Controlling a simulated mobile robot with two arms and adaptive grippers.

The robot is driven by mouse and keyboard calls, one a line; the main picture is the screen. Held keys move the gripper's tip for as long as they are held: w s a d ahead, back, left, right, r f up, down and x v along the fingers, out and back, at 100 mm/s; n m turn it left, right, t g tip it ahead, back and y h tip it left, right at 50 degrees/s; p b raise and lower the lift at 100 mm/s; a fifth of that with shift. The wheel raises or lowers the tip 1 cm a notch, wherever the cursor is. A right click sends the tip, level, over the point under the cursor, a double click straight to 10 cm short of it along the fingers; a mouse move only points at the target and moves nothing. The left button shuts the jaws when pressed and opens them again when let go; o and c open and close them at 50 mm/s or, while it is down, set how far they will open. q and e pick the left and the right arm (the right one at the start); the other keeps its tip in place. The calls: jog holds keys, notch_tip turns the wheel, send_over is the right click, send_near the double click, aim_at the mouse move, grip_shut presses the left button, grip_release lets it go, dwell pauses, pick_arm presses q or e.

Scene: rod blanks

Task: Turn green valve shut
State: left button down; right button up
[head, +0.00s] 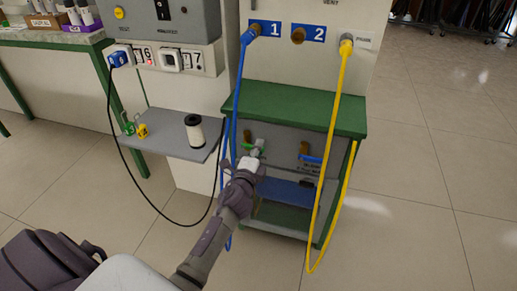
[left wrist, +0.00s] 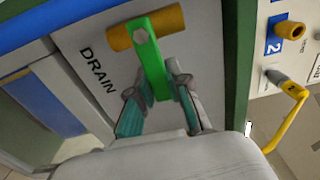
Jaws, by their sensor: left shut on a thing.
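The green valve handle (left wrist: 150,62) is a flat green lever bolted to a brass-brown pipe stub (left wrist: 118,38) on a grey panel marked DRAIN. In the head view the green handle (head: 243,146) is small and partly hidden by my gripper. My left gripper (head: 255,157) is shut on the green handle. In the left wrist view the fingers of my left gripper (left wrist: 157,90) lie on either side of the lever's lower part. My right gripper is not in view.
A blue-handled valve (head: 310,158) is to the right on the same panel. Blue (head: 237,85) and yellow (head: 334,110) hoses hang in front of the green-topped cabinet (head: 300,106). A grey shelf (head: 165,128) holding a white spool (head: 194,130) stands at left. Floor at right is clear.

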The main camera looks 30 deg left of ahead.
pick_arm(q)
jog(key=shift+f, duration=0.1)
jog(key=c, duration=1.1)
grip_release()
jog(key=v, duration=1.2)
jog(key=shift+a, duration=0.1)
